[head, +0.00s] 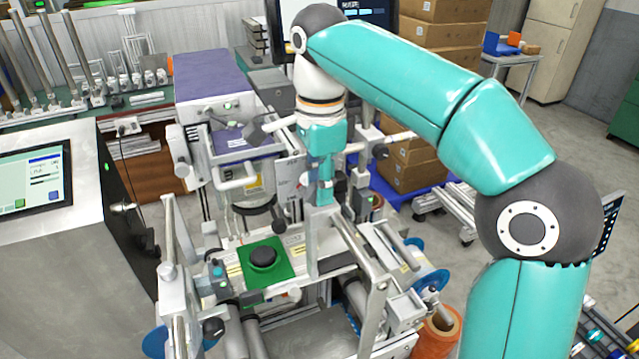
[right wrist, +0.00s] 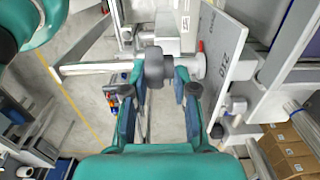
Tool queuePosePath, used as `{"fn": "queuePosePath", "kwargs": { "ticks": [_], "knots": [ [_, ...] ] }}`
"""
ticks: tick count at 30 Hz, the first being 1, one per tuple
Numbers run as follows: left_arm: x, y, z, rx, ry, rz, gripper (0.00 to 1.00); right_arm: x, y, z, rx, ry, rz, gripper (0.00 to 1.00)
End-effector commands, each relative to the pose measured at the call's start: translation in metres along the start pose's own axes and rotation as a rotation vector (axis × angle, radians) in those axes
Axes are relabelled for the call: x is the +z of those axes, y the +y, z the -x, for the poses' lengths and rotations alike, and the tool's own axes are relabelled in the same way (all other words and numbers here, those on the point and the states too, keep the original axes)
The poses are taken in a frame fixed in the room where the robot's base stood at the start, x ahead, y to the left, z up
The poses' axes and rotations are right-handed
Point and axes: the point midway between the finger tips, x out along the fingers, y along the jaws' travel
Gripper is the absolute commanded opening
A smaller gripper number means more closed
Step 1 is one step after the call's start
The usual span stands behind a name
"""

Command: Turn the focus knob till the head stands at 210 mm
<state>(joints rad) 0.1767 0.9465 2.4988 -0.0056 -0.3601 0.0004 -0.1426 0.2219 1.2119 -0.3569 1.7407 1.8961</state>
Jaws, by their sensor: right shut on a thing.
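My right gripper (right wrist: 160,84) is shut on a dark grey focus knob (right wrist: 153,67) in the right wrist view, with a finger on each side. The knob sits on a pale shaft beside a grey scale plate (right wrist: 236,45). The plate carries printed figures that look like 210, turned sideways; I cannot tell a pointer's reading on it. In the head view my right gripper (head: 321,188) hangs down at the middle of the machine, and the knob is hidden there. My left gripper is not in view.
A green mat (head: 284,268) with a black round piece (head: 263,257) lies on the machine bed. A purple-topped cabinet (head: 215,75) stands behind left, a screen console (head: 35,180) at far left. Cardboard boxes (head: 425,50) stand behind right.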

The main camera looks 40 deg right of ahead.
Motion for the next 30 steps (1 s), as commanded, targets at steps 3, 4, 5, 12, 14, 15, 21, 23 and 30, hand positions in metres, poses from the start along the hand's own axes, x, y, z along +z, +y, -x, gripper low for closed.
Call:
{"fn": "queuePosePath", "kwargs": {
  "ticks": [3,4,5,12,14,15,21,23,30],
  "knots": [
    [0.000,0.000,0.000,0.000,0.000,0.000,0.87,0.000,0.003,-0.002,0.017,-0.009,0.005,0.00],
    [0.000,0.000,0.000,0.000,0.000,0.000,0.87,-0.001,0.003,-0.002,0.017,-0.012,0.005,0.00],
    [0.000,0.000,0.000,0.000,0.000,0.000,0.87,-0.001,0.003,-0.002,0.018,-0.017,0.005,0.00],
    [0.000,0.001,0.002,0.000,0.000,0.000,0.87,-0.004,0.003,-0.002,0.021,-0.103,0.002,0.00],
    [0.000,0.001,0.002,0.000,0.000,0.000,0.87,-0.004,0.003,-0.003,0.021,-0.139,0.001,0.00],
    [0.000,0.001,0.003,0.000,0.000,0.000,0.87,-0.005,0.003,-0.003,0.021,-0.166,0.001,0.00],
    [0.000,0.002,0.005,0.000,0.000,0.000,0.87,-0.008,0.003,-0.006,0.023,-0.331,-0.003,0.00],
    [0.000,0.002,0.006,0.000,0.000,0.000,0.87,-0.009,0.004,-0.007,0.024,-0.388,-0.005,0.00],
    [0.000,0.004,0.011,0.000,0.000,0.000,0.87,-0.012,0.003,-0.011,0.024,-0.616,-0.007,0.00]
  ]
}}
